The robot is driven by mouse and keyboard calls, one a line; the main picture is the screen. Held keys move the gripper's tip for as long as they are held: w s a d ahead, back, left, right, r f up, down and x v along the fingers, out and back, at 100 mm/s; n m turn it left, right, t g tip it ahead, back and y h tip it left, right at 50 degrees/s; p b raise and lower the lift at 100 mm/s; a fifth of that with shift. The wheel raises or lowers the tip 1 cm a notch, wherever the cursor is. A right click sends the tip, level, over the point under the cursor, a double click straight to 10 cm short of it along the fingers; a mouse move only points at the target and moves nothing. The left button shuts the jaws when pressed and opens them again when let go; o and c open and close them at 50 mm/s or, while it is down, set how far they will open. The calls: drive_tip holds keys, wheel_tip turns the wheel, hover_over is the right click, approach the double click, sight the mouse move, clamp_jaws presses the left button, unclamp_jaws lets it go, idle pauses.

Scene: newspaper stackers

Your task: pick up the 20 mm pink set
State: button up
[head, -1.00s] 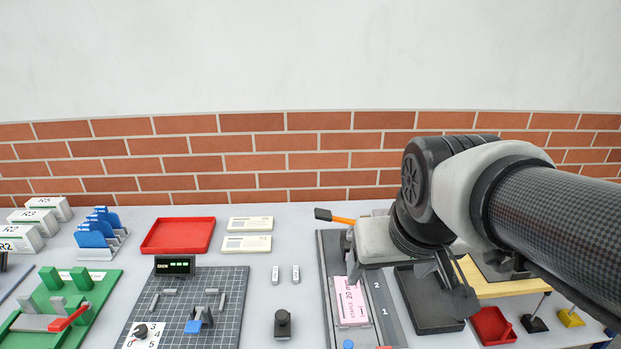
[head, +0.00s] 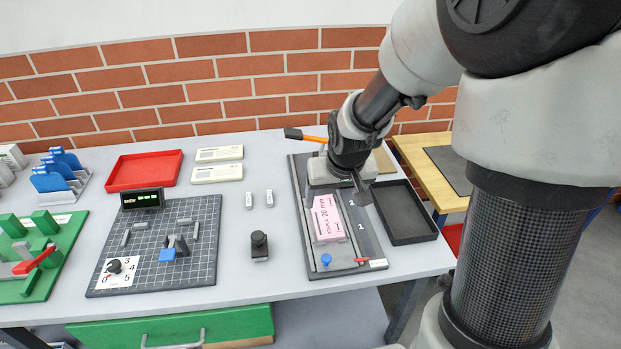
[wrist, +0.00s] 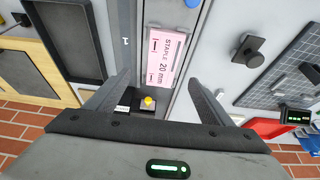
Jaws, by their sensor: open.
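The pink set (head: 327,218), a flat pink block marked "STAPLE 20 mm", lies in the channel of a dark grey stapling fixture (head: 299,196). It also shows in the wrist view (wrist: 165,55), between and beyond the fingers, with its label readable. In the wrist view my gripper (wrist: 158,82) is open, with a finger on each side and nothing held. The fingers appear apart from the pink set; the exact height is hard to tell.
A black tray (head: 425,222) stands close right. A black knob (head: 259,245) stands left. A yellow button (wrist: 148,101) shows between the fingers.

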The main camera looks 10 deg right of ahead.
sight(326, 216)
drive_tip(key=x, duration=0.4)
drive_tip(key=shift+f, duration=0.2)
drive_tip(key=x, duration=0.3)
drive_tip(key=b+x, duration=0.1)
drive_tip(key=shift+a+f, duration=0.15)
drive_tip(key=shift+a, duration=0.2)
drive_tip(key=shift+w+f, duration=0.25)
drive_tip(key=shift+f, duration=0.15)
drive_tip(key=shift+r, duration=0.1)
drive_tip(key=c, duration=1.3)
